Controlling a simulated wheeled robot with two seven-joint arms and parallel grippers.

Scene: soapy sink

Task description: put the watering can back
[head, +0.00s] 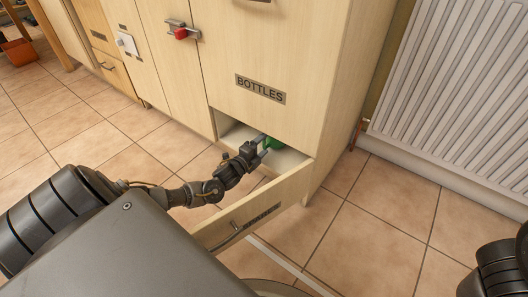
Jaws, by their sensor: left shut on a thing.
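I cannot tell whether the can touches the drawer floor. My right gripper is out of view; only part of my right arm shows at bottom right.
The cabinet (270,50) with the BOTTLES label (260,89) rises right above the drawer. A red-knobbed latch (181,33) sits on the door to the left. A white radiator (460,90) stands at the right. The tiled floor (375,205) right of the drawer is clear.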

